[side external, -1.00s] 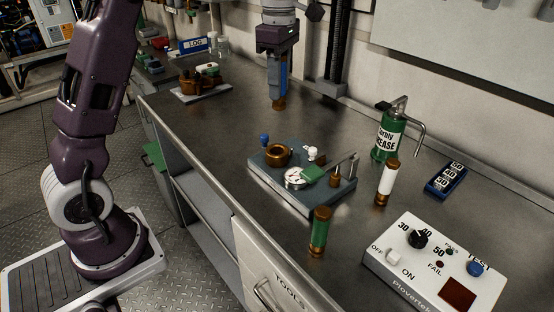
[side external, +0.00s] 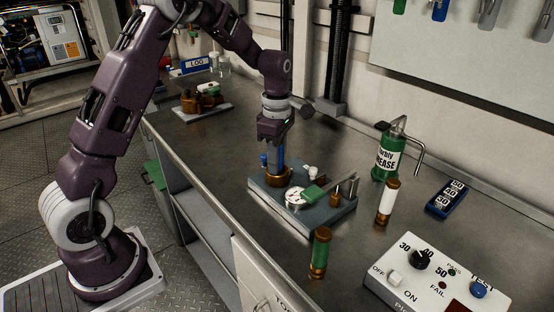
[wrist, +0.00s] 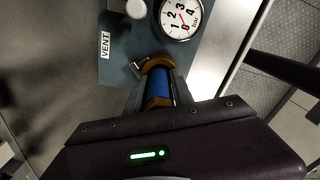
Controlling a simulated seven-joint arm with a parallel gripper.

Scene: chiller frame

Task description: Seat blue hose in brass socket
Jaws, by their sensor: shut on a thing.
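My gripper (side external: 274,150) is shut on the blue hose (wrist: 158,88), which points down and looks upright in the side view. The brass socket (side external: 279,181) is on the left part of the grey-blue block (side external: 316,206). The hose's lower end is at the socket's mouth, and the brass end that showed earlier is now hidden there. In the wrist view, a brass rim (wrist: 157,62) shows just beyond the blue hose. I cannot tell how deep the hose sits.
The block also carries a dial gauge (side external: 296,197), a green tag (side external: 314,192), a white knob (side external: 310,172) and a small lever. A green hose (side external: 319,252) and a white hose (side external: 387,203) stand nearby. A grease can (side external: 388,158) and a switch box (side external: 400,272) are further right.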

